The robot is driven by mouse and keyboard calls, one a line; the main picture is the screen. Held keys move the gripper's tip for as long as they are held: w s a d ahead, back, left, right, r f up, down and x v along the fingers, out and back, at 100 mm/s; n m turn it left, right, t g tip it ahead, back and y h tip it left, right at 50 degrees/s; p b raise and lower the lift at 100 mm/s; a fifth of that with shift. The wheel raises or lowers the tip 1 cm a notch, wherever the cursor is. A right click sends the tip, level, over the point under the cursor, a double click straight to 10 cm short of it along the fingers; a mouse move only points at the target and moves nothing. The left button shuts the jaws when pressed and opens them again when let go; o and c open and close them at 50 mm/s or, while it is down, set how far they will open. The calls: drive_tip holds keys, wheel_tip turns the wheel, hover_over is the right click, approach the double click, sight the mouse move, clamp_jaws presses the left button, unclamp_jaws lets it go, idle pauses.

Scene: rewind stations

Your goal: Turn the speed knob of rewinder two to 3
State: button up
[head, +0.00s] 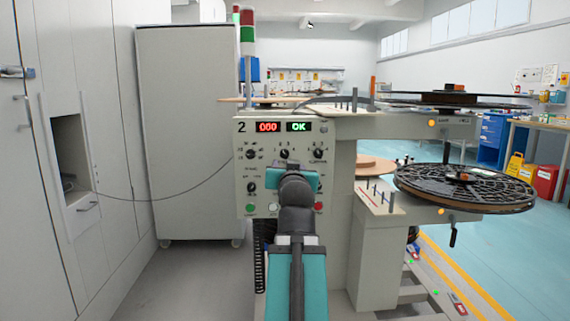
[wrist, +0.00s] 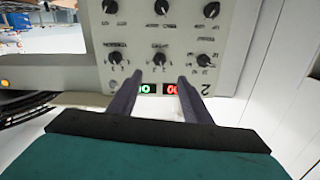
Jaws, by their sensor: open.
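Rewinder two's control panel (head: 239,181) faces me in the head view, marked "2", with a red display (head: 268,127) reading 000 and a green display (head: 299,127) reading OK. Black pointer knobs sit below: top-left (head: 251,154), top-middle (head: 284,153), top-right (head: 317,154) and lower-left (head: 251,187). In the wrist view the panel is upside down. My gripper (wrist: 160,78) is open and empty, its fingers over the display area, beside the middle knob (wrist: 159,59). Labels are too small to tell which knob sets speed.
Push buttons, including a red one (head: 318,206), line the panel's bottom. A large black reel (head: 465,187) juts out at the right. A grey cabinet (head: 186,120) stands behind at the left. A cable hangs from the panel's left side. Floor is clear left of the machine.

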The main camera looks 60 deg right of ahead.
drive_tip(key=shift+s+r, duration=0.1)
drive_tip(key=shift+r, duration=0.05)
drive_tip(key=shift+d+p, duration=0.15)
drive_tip(key=shift+p, duration=0.3)
drive_tip(key=p, duration=0.8)
approach(287, 158)
drive_tip(key=r, duration=0.2)
drive_tip(key=shift+w+f, duration=0.15)
drive_tip(key=shift+w, duration=0.35)
drive_tip(key=w+d+p, duration=0.1)
drive_tip(key=p, duration=0.5)
drive_tip(key=d+p, duration=0.1)
drive_tip(key=p, duration=0.6)
drive_tip(key=shift+w, duration=0.15)
